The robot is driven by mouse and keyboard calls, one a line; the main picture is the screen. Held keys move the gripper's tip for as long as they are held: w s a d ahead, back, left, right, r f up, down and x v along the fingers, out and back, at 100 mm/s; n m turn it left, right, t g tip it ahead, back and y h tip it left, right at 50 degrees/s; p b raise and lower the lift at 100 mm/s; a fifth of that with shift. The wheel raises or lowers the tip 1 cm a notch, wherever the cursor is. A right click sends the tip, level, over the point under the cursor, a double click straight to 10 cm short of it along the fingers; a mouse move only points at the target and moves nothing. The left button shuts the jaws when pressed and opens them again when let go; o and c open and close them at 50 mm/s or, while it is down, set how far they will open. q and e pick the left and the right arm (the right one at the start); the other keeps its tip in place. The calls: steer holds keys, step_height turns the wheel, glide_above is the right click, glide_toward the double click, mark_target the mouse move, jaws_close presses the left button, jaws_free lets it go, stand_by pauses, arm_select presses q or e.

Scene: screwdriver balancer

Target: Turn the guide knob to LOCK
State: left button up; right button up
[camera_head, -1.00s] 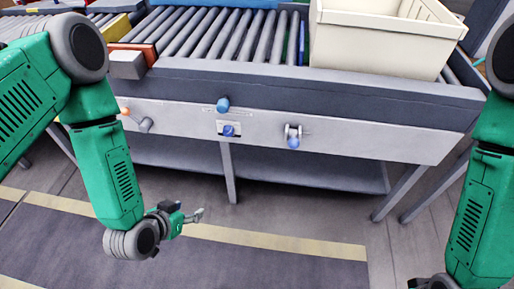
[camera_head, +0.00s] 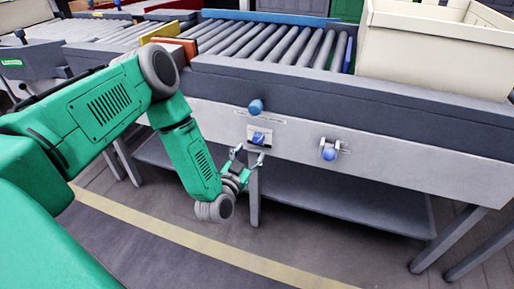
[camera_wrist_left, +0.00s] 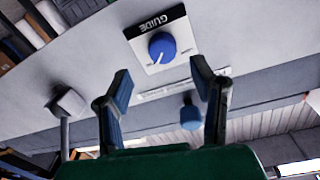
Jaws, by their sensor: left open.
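The guide knob (camera_wrist_left: 162,46) is a round blue knob on a white plate marked GUIDE, upside down in the left wrist view. A white pointer mark shows on its lower rim there; no LOCK mark is readable. In the head view the knob (camera_head: 259,138) sits on the grey front panel below another blue knob (camera_head: 256,106). My left gripper (camera_head: 246,161) is just below and in front of the guide plate. In the left wrist view its fingers (camera_wrist_left: 162,83) are spread and empty, pointing toward the knob, apart from it. My right gripper is not in view.
The conveyor's grey panel (camera_head: 400,165) also carries a blue-tipped fitting (camera_head: 329,153) to the right. A cream bin (camera_head: 435,50) stands on the rollers at the right. A leg (camera_head: 254,195) of the conveyor is behind my left gripper. The floor in front is clear.

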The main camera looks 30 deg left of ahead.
mark_target(257, 142)
arm_select(q)
steer(key=w, duration=0.2)
steer(key=w+a+b, duration=0.1)
steer(key=w, duration=0.1)
steer(key=shift+w+f, duration=0.1)
steer(key=shift+w+a, duration=0.3)
steer(key=shift+w, duration=0.2)
steer(key=shift+d, duration=0.15)
steer(key=c, duration=1.1)
